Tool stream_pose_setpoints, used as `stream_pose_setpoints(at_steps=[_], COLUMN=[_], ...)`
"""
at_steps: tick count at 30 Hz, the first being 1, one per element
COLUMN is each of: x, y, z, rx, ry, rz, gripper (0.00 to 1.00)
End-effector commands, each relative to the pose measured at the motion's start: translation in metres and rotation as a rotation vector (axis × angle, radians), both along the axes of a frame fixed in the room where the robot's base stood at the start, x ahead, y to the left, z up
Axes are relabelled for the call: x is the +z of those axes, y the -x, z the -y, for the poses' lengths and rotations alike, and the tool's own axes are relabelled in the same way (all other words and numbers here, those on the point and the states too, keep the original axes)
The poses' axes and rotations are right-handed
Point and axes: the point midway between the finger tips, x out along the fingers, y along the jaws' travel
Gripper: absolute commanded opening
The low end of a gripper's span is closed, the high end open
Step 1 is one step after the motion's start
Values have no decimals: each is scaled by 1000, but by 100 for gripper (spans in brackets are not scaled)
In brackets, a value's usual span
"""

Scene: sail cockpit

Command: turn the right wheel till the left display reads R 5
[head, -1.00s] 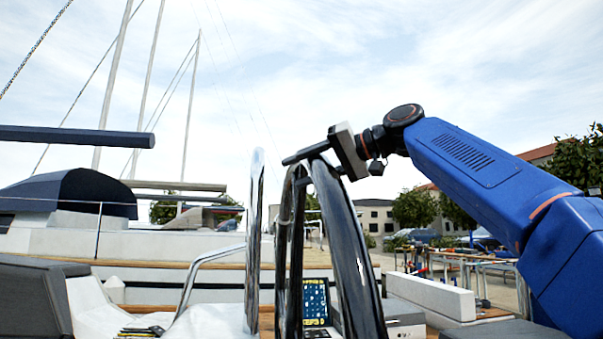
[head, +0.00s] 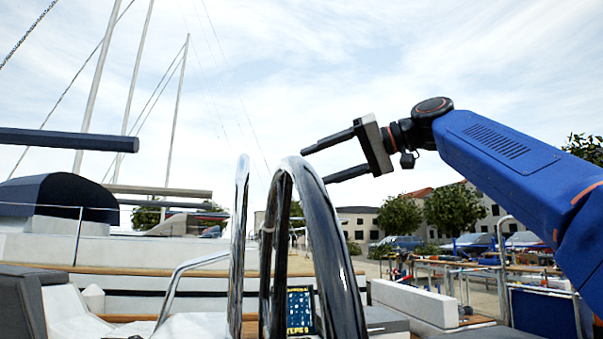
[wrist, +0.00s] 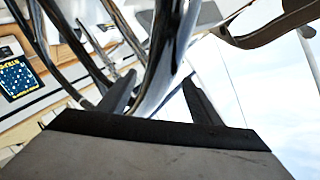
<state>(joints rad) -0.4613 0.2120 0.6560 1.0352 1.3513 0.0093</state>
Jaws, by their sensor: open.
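No display reading R 5 can be made out in either view.
A chrome rail (head: 238,250) rises close left of the wheel. A dark panel with yellow and white marks (head: 299,310) sits low behind the rim and also shows in the wrist view (wrist: 17,78). A white bench (head: 414,303) is at the right.

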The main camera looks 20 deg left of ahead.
Motion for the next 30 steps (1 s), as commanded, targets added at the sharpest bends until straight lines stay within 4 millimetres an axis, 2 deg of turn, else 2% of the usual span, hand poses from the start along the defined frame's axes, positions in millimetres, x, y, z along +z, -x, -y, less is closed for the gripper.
stream_pose_setpoints(at_steps=[1, 6, 13, 19, 30], x=[3, 11, 18, 20, 20], y=[0, 2, 5, 6, 6], z=[11, 41, 69, 78, 78], rx=[-3, -2, 0, 1, 1], ry=[0, -1, -1, -1, -1], rz=[1, 2, 1, 2, 1], gripper=[59, 59, 59, 59, 59])
